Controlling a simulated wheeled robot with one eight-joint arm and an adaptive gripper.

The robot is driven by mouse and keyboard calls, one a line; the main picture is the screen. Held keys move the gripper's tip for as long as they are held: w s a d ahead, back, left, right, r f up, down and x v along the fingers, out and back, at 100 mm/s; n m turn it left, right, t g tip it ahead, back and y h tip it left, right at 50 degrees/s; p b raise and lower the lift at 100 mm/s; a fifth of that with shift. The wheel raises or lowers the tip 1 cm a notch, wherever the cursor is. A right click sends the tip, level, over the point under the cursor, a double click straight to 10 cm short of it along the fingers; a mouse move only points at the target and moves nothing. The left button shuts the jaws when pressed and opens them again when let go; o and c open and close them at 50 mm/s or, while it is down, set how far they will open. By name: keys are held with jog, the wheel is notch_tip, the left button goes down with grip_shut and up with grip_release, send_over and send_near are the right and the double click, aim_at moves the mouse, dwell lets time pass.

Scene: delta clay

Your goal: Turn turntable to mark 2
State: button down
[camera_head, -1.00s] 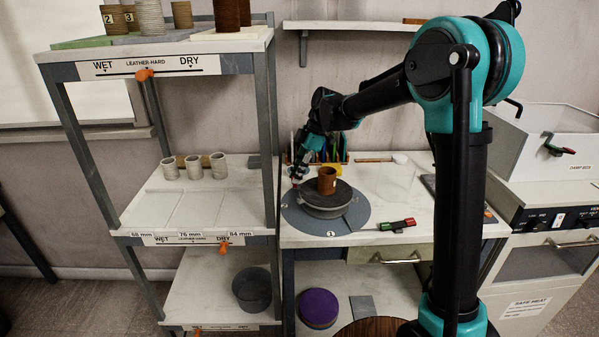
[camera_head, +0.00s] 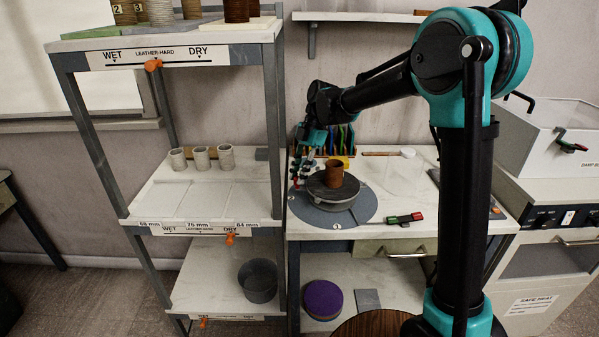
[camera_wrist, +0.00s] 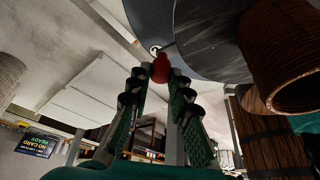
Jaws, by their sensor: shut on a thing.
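The turntable (camera_head: 322,196) is a dark grey round wheel on a wider blue-grey disc (camera_head: 368,207) on the white worktop. A brown ribbed clay cylinder (camera_head: 334,174) stands upright on it. My gripper (camera_head: 299,178) is at the left edge of the turntable. In the wrist view my gripper (camera_wrist: 160,80) has its fingertips closed on a red knob (camera_wrist: 160,68) beside the wheel's rim. A round white mark (camera_wrist: 155,49) lies on the disc just beyond the knob; its number is not legible. The brown cylinder also shows in the wrist view (camera_wrist: 285,60).
A shelf rack (camera_head: 200,225) with several clay cylinders stands to the left. A tool rack (camera_head: 325,139) is behind the turntable. A red and green tool (camera_head: 405,218) lies to its right. A damp box (camera_head: 550,140) stands at far right.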

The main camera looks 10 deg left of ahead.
jog(key=shift+s+n, duration=0.3)
jog(key=shift+s, duration=0.05)
jog(key=shift+d, duration=0.1)
dwell(0.4)
jog(key=c, duration=1.4)
grip_release()
jog(key=v, duration=1.2)
